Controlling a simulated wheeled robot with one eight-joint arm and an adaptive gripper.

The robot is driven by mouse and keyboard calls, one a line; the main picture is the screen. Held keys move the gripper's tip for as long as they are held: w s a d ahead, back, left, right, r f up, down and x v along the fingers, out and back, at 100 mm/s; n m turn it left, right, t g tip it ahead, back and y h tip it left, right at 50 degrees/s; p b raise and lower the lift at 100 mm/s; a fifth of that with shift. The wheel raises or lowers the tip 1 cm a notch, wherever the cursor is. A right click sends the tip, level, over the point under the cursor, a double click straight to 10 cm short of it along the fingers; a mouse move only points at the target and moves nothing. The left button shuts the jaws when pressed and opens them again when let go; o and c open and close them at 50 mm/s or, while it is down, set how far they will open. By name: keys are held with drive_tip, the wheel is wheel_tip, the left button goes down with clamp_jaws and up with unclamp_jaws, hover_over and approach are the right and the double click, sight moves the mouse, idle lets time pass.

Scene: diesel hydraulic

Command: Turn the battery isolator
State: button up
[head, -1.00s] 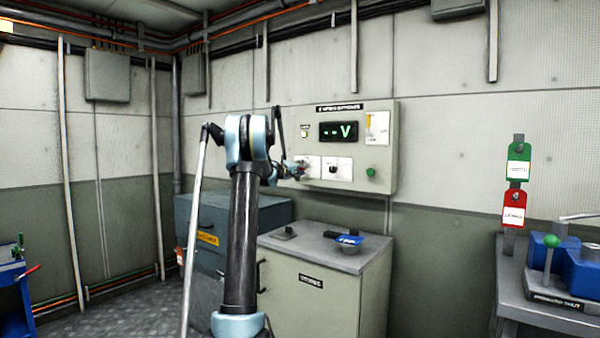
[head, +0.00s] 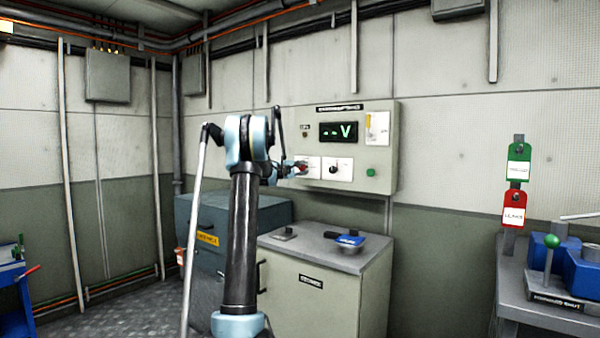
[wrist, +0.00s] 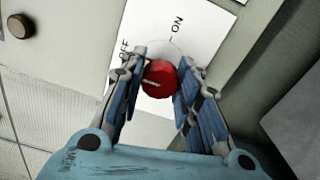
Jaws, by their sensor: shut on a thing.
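The battery isolator's red knob (wrist: 160,80) sits on a white plate (wrist: 190,18) marked OFF and ON. A pale line on the knob points to the left in the wrist view, not at the ON mark. My gripper (wrist: 164,62) is shut on the knob, one blue-padded finger on each side. In the head view my gripper (head: 295,169) is at the lower left of the wall panel (head: 377,155), and the knob is small and partly hidden by it.
The panel has a green "--V" display (head: 338,131), a black selector knob (head: 333,167) and a green button (head: 371,172). A bench (head: 550,312) with a green-knobbed lever is at the right.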

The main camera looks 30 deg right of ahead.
drive_tip(key=shift+f+n, duration=0.1)
drive_tip(key=shift+n, duration=0.3)
drive_tip(key=o, duration=1.1)
drive_tip(key=shift+a, duration=0.15)
drive_tip(key=v, duration=1.1)
drive_tip(key=shift+s+a, duration=0.1)
drive_tip(key=shift+a, duration=0.3)
